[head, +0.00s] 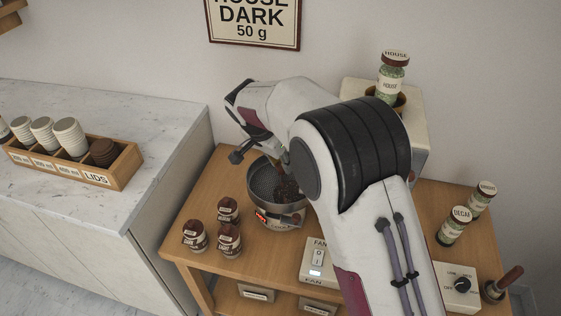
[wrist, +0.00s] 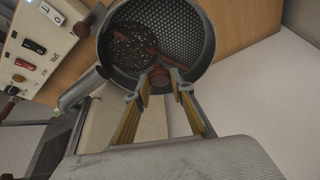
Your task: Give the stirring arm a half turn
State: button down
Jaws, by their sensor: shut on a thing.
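The reddish-brown stirring arm (wrist: 165,58) reaches across the pan. My gripper (wrist: 162,80) is shut on its reddish knob near the pan's lower rim, a finger on either side. In the head view my own arm hides most of the gripper and the stirring arm.
Several brown-capped jars (head: 228,240) stand left of the pan. The fan switch box (head: 319,262) is in front of it, and a dial box (head: 460,288) is farther right. Green jars (head: 455,226) stand at right. A cup rack (head: 110,172) sits on the marble counter (head: 150,110).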

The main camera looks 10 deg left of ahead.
jog(key=c, duration=1.8)
grip_release()
jog(key=shift+s+f, duration=0.1)
jog(key=shift+o, duration=0.2)
jog(key=shift+r, duration=0.2)
jog(key=shift+s+a+r, duration=0.15)
jog(key=shift+s+r, duration=0.05)
jog(key=shift+r, duration=0.35)
jog(key=s+a+r, duration=0.1)
jog(key=s+a, duration=0.4)
jog(key=s, duration=0.6)
jog(key=shift+s+r, duration=0.15)
jog(key=shift+s, duration=0.15)
